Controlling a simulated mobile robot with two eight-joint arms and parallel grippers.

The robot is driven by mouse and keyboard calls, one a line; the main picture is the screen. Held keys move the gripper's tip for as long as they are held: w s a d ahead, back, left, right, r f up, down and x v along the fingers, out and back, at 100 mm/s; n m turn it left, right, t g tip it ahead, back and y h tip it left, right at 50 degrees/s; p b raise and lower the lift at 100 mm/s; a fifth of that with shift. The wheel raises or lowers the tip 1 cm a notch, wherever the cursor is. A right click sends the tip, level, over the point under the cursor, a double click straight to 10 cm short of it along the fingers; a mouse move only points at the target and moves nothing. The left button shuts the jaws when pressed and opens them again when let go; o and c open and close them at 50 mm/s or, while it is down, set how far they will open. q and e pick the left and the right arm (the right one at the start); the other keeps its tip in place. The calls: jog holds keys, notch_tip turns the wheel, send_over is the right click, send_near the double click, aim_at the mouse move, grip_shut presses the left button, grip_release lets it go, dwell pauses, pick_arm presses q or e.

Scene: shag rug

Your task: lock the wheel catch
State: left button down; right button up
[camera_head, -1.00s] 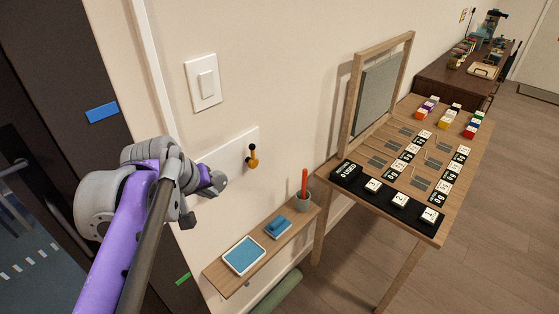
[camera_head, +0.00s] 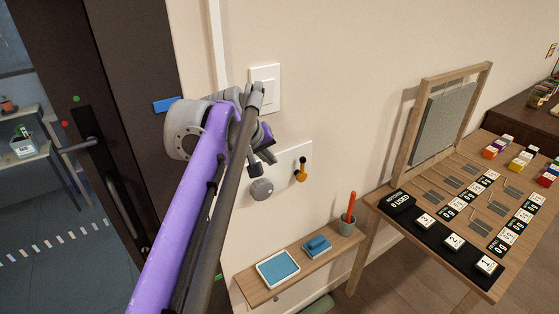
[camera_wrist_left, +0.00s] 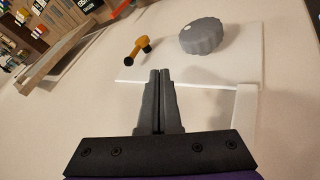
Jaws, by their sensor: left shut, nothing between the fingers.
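A grey ribbed wheel (camera_head: 262,189) sits on a white wall panel (camera_head: 289,158). To its right on the panel is an orange catch lever (camera_head: 301,174) with a black knob at its upper end. My left gripper (camera_head: 264,163) is just above the wheel and left of the catch in the head view. In the left wrist view the wheel (camera_wrist_left: 203,36) and the catch (camera_wrist_left: 136,49) lie beyond the fingertips, apart from them. The left gripper (camera_wrist_left: 160,74) is shut and empty there. My right gripper is not in view.
A white switch (camera_head: 265,87) is on the wall behind my left arm. Below is a wooden shelf (camera_head: 255,290) with a tablet, a blue block and a cup. A wooden table (camera_head: 480,280) with tiles stands right; a dark door with a handle (camera_head: 80,146) is left.

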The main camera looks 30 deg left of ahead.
pick_arm(q)
jog(key=b, duration=0.1)
send_near(299, 172)
notch_tip(299, 172, down, 4)
jog(key=a, duration=0.2)
jog(key=shift+w+d+r, duration=0.25)
jog(key=shift+w+d, duration=0.35)
jog(key=shift+w, duration=0.1)
jog(key=shift+w+d, duration=0.35)
jog(key=shift+w, duration=0.15)
jog(key=shift+r, duration=0.1)
